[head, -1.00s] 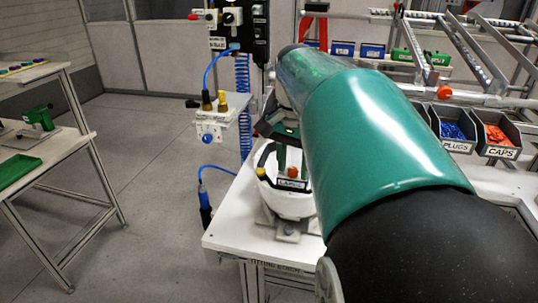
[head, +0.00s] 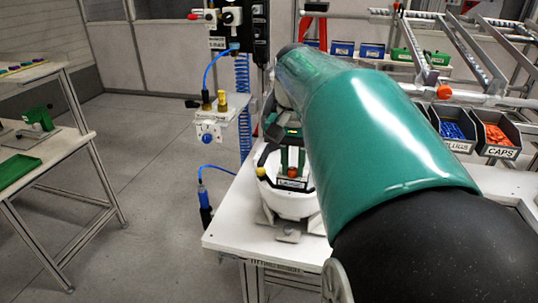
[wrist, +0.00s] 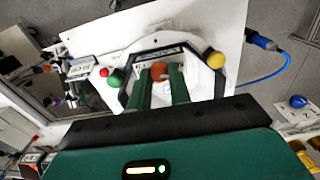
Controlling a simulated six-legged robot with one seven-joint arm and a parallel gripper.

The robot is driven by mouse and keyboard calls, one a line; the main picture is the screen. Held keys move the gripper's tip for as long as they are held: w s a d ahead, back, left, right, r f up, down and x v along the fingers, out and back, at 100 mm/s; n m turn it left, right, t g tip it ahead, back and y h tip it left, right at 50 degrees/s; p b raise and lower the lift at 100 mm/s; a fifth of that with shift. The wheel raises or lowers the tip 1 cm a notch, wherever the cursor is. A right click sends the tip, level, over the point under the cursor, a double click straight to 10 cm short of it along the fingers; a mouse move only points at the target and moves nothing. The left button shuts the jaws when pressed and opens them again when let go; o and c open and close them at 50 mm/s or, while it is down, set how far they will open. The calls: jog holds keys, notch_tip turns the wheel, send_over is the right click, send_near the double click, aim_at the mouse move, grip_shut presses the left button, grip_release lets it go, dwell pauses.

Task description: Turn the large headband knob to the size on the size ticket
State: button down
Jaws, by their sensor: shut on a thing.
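The white helmet shell (head: 292,203) sits in a holder on the bench, with a black headband (wrist: 130,75) across it. The large orange-red headband knob (head: 292,172) faces up in the shell; in the wrist view, the knob (wrist: 158,71) shows between the tips of my two green fingers. My gripper (wrist: 160,80) is shut on the knob; it also shows in the head view (head: 292,165), partly behind my arm. A white label (head: 291,183) lies beside the knob, its print too small to read. I cannot make out a size ticket for certain.
In the wrist view a yellow knob (wrist: 216,60) and a green knob (wrist: 115,80) flank the headband. Bins of blue plugs (head: 452,131) and orange caps (head: 497,135) stand right. A bracket with brass fittings (head: 222,104) and a blue hose stands left of the bench.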

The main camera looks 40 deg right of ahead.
aim_at(291, 169)
jog(key=shift+n, duration=1)
jog(key=c, duration=1.3)
grip_release()
notch_tip(291, 169, up, 14)
jog(key=shift+w+a+f, duration=0.1)
